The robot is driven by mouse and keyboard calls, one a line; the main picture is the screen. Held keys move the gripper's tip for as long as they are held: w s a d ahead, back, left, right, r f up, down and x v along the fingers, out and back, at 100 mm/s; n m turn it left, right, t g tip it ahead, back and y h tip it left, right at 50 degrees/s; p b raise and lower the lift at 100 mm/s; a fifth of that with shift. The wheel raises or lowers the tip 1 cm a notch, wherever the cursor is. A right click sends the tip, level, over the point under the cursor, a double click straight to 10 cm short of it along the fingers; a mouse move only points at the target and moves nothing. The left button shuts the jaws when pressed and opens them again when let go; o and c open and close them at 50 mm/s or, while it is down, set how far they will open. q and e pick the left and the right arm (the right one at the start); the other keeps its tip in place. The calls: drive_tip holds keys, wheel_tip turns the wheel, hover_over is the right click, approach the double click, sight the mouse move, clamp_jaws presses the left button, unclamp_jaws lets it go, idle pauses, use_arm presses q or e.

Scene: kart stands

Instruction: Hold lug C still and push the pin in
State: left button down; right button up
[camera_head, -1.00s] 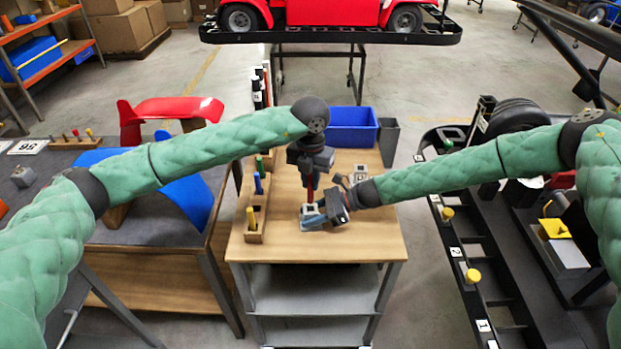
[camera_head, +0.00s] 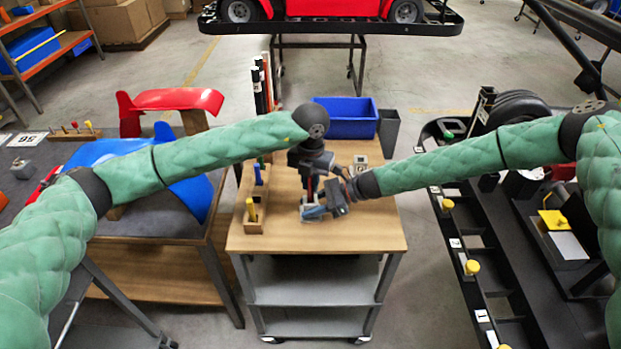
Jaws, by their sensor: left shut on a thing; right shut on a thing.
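Lug C (camera_head: 312,213), a small grey-blue block, sits on the wooden top of the cart (camera_head: 360,238). My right gripper (camera_head: 327,205) comes in low from the right and is shut on it; the jaws hide part of the lug. My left gripper (camera_head: 310,178) points straight down above the lug and is shut on the red pin (camera_head: 309,188). Only a short piece of the pin shows between the jaws and the lug. I cannot tell how deep its lower end is.
A wooden rack (camera_head: 255,210) with coloured pins stands left of the lug. Another light block (camera_head: 360,162) sits behind my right gripper. A blue bin (camera_head: 345,112) and a grey bin (camera_head: 388,130) are at the back. The cart's front is clear.

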use_arm(q)
drive_tip(key=shift+f, duration=1.45)
drive_tip(key=c, duration=1.3)
unclamp_jaws()
wheel_tip(320, 180, up, 12)
drive_tip(key=shift+f, duration=0.1)
